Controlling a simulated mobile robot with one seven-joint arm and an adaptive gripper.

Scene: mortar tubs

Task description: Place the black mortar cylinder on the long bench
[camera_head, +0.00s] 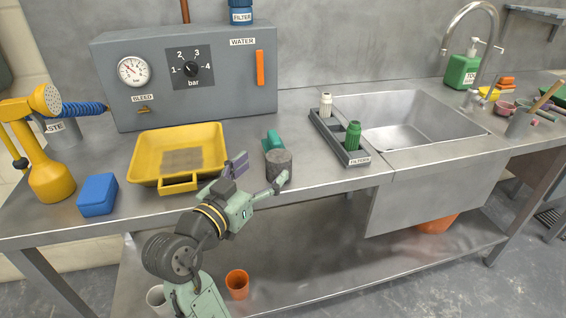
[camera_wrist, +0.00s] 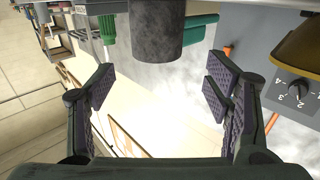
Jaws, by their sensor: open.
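The dark grey mortar cylinder (camera_head: 279,165) stands upright on the long steel bench (camera_head: 332,183), near its front edge and right of the yellow tray. It also shows in the wrist view (camera_wrist: 155,30), at the top middle beyond the fingertips. My gripper (camera_head: 257,174) is open just in front of the cylinder, its fingers spread left and right. In the wrist view my gripper (camera_wrist: 158,88) has nothing between its purple pads. The right finger lies close to the cylinder's lower front in the head view; I cannot tell whether they touch.
A teal object (camera_head: 272,141) is right behind the cylinder. A yellow tray (camera_head: 208,137) and blue block (camera_head: 97,194) are to the left. A filter rack (camera_head: 326,127) and sink (camera_head: 400,115) are to the right. A grey gauge box (camera_head: 215,100) stands behind.

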